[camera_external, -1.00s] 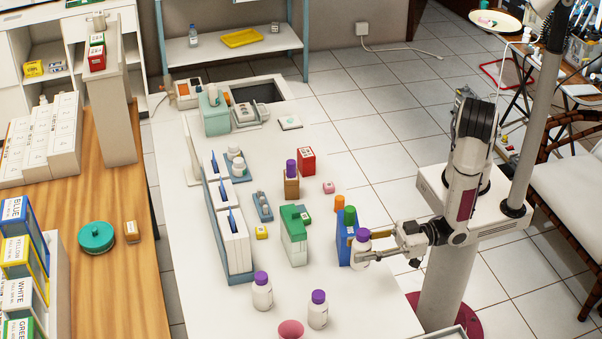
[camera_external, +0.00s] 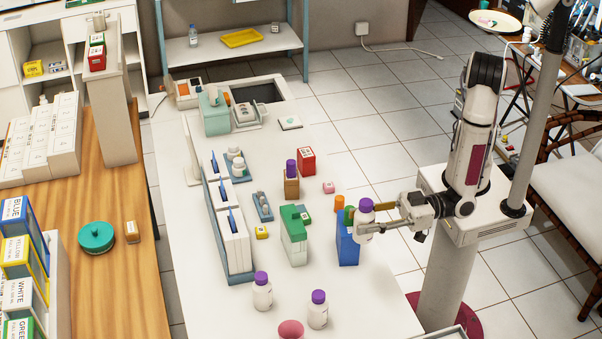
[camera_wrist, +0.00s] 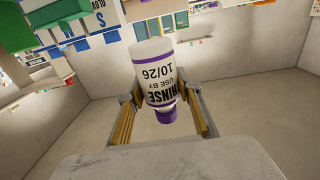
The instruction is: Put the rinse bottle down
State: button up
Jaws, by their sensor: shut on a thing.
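The rinse bottle (camera_external: 365,224) is white with a purple cap. My gripper (camera_external: 370,220) is shut on it and holds it upright, beside and in front of the upper part of a blue box (camera_external: 347,248). In the wrist view the bottle (camera_wrist: 155,72) appears cap-down between the two fingers of my gripper (camera_wrist: 163,112), with its "RINSE, USE BY 10/26" label facing the camera. The bottle's base looks raised above the white table (camera_external: 375,305). Part of the bottle is hidden by a finger in the external view.
Two similar purple-capped bottles (camera_external: 262,293) (camera_external: 318,312) stand near the table's front, with a pink bowl (camera_external: 291,329) beside them. A green-and-white box (camera_external: 294,240) and an orange-topped item (camera_external: 339,204) are left of my gripper. The table's front right is clear.

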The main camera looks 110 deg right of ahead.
aim_at(366, 209)
notch_tip(366, 209, up, 3)
jog(key=shift+r, duration=0.2)
jog(key=w+d+m+g+h, duration=0.1)
jog(key=w+d+m+h, duration=0.2)
jog(key=d, duration=0.6)
jog(key=w+d+m+g+h, duration=0.1)
jog(key=d+m+g+h, duration=0.1)
jog(key=d+h, duration=0.5)
jog(key=w+d+m+g+h, duration=0.1)
jog(key=w+d+m, duration=0.2)
jog(key=d, duration=0.9)
jog(key=s+d+m+g+h, duration=0.2)
jog(key=s+d+g, duration=0.15)
jog(key=d, duration=0.55)
jog(key=s+d+m+g+h, duration=0.2)
jog(key=s+d+m+g, duration=0.15)
jog(key=d, duration=0.45)
jog(key=s+d+m+g+h, duration=0.2)
jog(key=d+g, duration=0.2)
jog(key=d, duration=0.5)
jog(key=shift+f, duration=2.6)
jog(key=shift+f, duration=2.9)
